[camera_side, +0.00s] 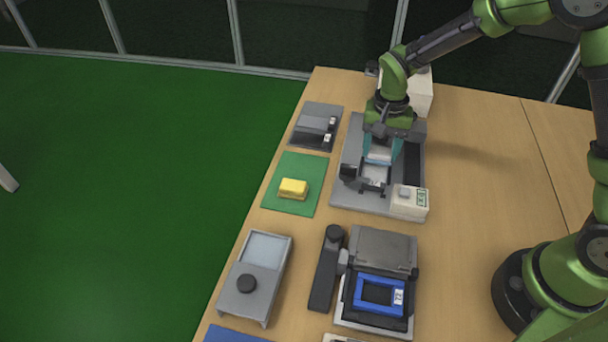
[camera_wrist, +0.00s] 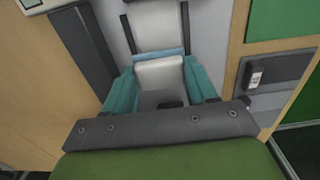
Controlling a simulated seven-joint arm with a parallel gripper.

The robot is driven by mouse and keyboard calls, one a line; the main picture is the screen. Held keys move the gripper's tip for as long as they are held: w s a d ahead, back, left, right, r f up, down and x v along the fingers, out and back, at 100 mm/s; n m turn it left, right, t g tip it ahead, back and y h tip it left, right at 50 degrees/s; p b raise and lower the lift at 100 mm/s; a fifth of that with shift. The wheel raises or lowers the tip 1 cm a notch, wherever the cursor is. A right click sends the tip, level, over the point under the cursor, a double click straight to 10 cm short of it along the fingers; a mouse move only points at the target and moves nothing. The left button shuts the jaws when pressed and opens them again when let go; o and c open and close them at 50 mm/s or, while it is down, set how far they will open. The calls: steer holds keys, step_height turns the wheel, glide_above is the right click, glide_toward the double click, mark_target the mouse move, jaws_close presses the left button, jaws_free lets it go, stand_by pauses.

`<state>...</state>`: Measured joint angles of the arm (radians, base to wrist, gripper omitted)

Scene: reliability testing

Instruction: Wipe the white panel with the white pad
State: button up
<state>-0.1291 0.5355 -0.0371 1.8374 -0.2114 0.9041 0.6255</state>
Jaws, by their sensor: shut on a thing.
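My gripper (camera_side: 380,158), with teal fingers, points down over the grey fixture (camera_side: 350,148) at the back of the table. It is shut on the white pad (camera_wrist: 160,74), which has a bluish edge and sits between the fingers in the wrist view. The pad also shows as a pale block between the fingers in the side view (camera_side: 378,154). The white panel (camera_side: 375,174) lies in the fixture just in front of the fingers; in the wrist view it (camera_wrist: 160,28) extends beyond the pad. I cannot tell whether pad and panel touch.
A white box with a small display (camera_side: 408,202) sits at the fixture's front right corner. To the left, a yellow block (camera_side: 293,188) rests on a green mat (camera_side: 282,206). Nearer stand a device with a blue frame (camera_side: 362,296) and a grey device with a black knob (camera_side: 240,300).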

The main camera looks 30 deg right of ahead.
steer(key=shift+r, duration=3.55)
